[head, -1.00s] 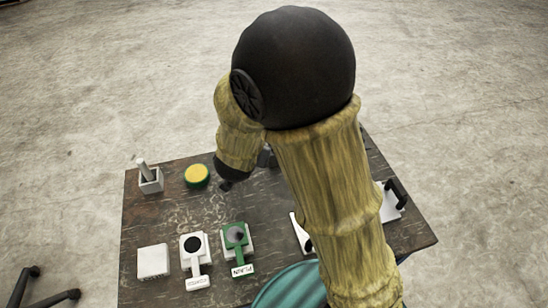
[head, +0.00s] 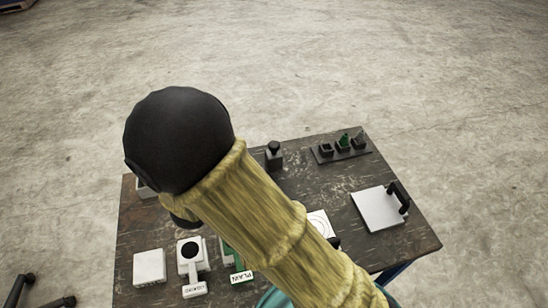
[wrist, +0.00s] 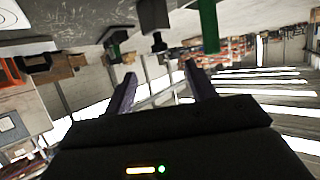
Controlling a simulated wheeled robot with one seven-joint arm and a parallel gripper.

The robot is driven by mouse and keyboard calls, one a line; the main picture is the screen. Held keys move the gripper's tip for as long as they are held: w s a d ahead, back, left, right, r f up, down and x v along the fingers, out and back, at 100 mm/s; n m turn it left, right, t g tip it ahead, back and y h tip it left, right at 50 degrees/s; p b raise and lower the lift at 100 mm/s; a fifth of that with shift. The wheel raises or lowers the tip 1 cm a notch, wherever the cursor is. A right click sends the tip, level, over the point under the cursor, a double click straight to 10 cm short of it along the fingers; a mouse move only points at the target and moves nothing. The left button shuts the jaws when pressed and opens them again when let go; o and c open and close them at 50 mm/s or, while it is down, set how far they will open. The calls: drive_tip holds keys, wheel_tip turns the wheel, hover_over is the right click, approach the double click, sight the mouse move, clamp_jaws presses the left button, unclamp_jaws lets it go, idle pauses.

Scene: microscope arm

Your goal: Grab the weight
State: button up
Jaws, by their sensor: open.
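A dark object with a round knob on top (head: 273,155), which looks like the weight, stands upright at the far middle of the table (head: 300,205). In the head view my arm's big black joint and yellow link cover the left part of the table, and I cannot make out my gripper there. In the wrist view my gripper (wrist: 161,82) is open, with nothing between its two fingers. That view is upside down, with the tabletop along the top edge. A dark block (wrist: 153,14) hangs from the top there; I cannot tell if it is the weight.
A dark rack (head: 341,149) with small black and green pieces stands at the far right. A white plate with a black handle (head: 380,208) lies at right. A white box (head: 149,267) and a labelled white stand (head: 191,262) are near left. Bare tabletop surrounds the knobbed object.

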sight(271, 149)
drive_tip(key=x, duration=1)
drive_tip(key=x, duration=0.2)
drive_tip(key=r+p+x, duration=0.1)
drive_tip(key=x, duration=0.1)
drive_tip(key=shift+w+d+f, duration=0.2)
drive_tip(key=shift+w+d, duration=0.15)
drive_tip(key=shift+w+d+f, duration=0.1)
drive_tip(key=shift+w+f, duration=0.05)
drive_tip(key=shift+w, duration=0.1)
clamp_jaws()
idle(1.1)
